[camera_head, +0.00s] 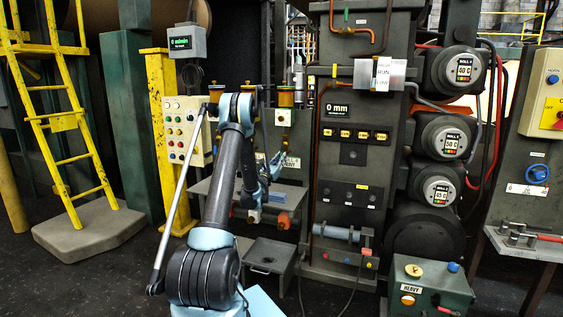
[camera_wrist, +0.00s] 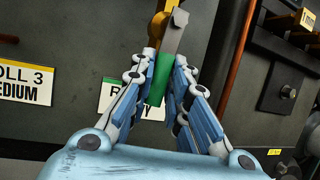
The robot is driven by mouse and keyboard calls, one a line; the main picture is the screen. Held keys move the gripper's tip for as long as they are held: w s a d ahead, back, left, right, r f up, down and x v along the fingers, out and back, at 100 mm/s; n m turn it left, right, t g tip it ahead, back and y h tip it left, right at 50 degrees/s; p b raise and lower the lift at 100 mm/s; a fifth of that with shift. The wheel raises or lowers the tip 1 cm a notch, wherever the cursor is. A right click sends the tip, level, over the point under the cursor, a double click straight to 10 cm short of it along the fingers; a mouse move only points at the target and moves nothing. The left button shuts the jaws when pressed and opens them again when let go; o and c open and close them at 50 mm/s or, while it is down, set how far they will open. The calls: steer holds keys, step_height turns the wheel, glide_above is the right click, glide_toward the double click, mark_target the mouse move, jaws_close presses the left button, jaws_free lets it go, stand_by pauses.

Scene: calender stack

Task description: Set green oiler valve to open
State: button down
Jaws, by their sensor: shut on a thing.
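In the wrist view, the oiler valve has a brass-coloured body (camera_wrist: 160,24) at the top, a grey metal lever (camera_wrist: 174,36) and a green grip (camera_wrist: 160,78). The lever points down the picture and leans slightly left. My gripper (camera_wrist: 161,68) has its fingers closed on both sides of the green grip. An amber oiler (camera_head: 286,97) shows just right of my arm.
In the wrist view, a green-striped label (camera_wrist: 116,92) is partly hidden behind my left finger, and a yellow-striped "ROLL 3 MEDIUM" label (camera_wrist: 27,82) is at left. A copper-coloured pipe (camera_wrist: 238,45) runs close on the right. In the head view, a button panel (camera_head: 186,130) stands left of my arm.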

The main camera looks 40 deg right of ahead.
steer(key=shift+s+d+r, duration=0.1)
steer(key=shift+s+d, duration=0.05)
steer(key=shift+d, duration=0.15)
steer(key=c, duration=1.6)
jaws_free()
steer(key=shift+s+a+f, duration=0.1)
steer(key=shift+a+f, duration=0.15)
steer(key=shift+a, duration=0.25)
steer(key=v, duration=0.6)
steer(key=shift+a+f, duration=0.15)
